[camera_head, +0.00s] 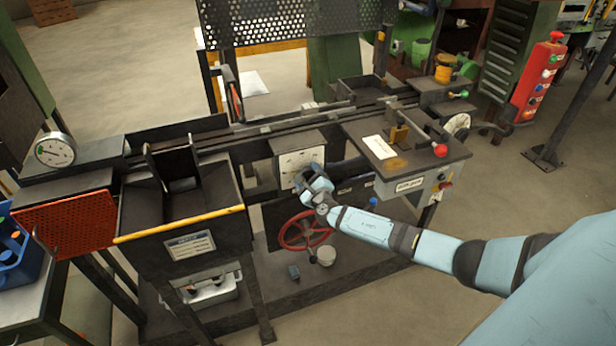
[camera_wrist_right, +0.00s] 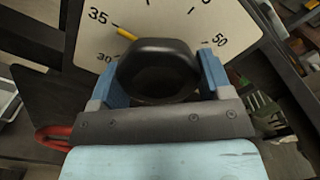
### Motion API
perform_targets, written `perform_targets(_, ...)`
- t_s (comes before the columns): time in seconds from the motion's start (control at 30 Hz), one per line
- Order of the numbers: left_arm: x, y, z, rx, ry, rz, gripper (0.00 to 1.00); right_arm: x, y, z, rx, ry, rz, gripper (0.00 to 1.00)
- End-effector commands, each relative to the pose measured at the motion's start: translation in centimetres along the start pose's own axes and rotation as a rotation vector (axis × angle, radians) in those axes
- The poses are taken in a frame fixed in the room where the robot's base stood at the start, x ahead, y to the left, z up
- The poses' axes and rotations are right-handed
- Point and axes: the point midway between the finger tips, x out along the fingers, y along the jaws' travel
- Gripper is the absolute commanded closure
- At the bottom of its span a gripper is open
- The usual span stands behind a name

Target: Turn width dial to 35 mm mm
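The width dial (camera_head: 299,167) is a pale square plate on the front of the machine. In the right wrist view, the dial face (camera_wrist_right: 160,15) shows the numbers 30, 35 and 50. Its yellow pointer (camera_wrist_right: 127,33) points up and left at about the 35 mark. My right gripper (camera_head: 316,186) is at the dial. In the wrist view, the fingers of my right gripper (camera_wrist_right: 163,80) lie on both sides of the black knob (camera_wrist_right: 158,68) and appear to touch it. The knob hides the dial's middle. My left gripper is not in view.
A red handwheel (camera_head: 304,231) is just below the dial. A box with a red-knobbed lever (camera_head: 439,151) stands to the right. A dark hopper with a yellow edge (camera_head: 180,226) is to the left. A red button panel (camera_head: 538,77) stands at the far right.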

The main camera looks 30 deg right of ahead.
Motion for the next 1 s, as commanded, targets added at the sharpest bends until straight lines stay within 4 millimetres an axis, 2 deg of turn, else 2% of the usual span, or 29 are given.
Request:
perform_targets(0.03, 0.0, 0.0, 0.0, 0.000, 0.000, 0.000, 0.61, 0.0, 0.0, 0.0, 0.000, 0.000, 0.000, 0.16)
perform_targets(0.1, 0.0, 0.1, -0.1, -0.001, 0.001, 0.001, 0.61, 0.0, 0.0, 0.0, 0.001, 0.000, 0.000, 0.04)
perform_targets(0.37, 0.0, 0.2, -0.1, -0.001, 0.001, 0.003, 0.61, -0.1, 0.0, 0.0, 0.001, 0.000, 0.000, 0.04)
perform_targets(0.47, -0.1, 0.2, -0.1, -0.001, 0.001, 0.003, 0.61, -0.7, 0.0, -0.1, 0.001, 0.000, 0.001, 0.04)
perform_targets(0.57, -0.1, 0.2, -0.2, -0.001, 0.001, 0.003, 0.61, -2.1, 0.0, -0.1, 0.001, 0.000, 0.001, 0.04)
perform_targets(0.9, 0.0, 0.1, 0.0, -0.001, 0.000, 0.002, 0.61, -9.8, 0.1, -0.1, 0.002, 0.001, 0.003, 0.04)
perform_targets(1.0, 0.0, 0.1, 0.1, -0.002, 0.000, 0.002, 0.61, -11.6, 0.0, -0.1, 0.000, 0.001, 0.001, 0.04)
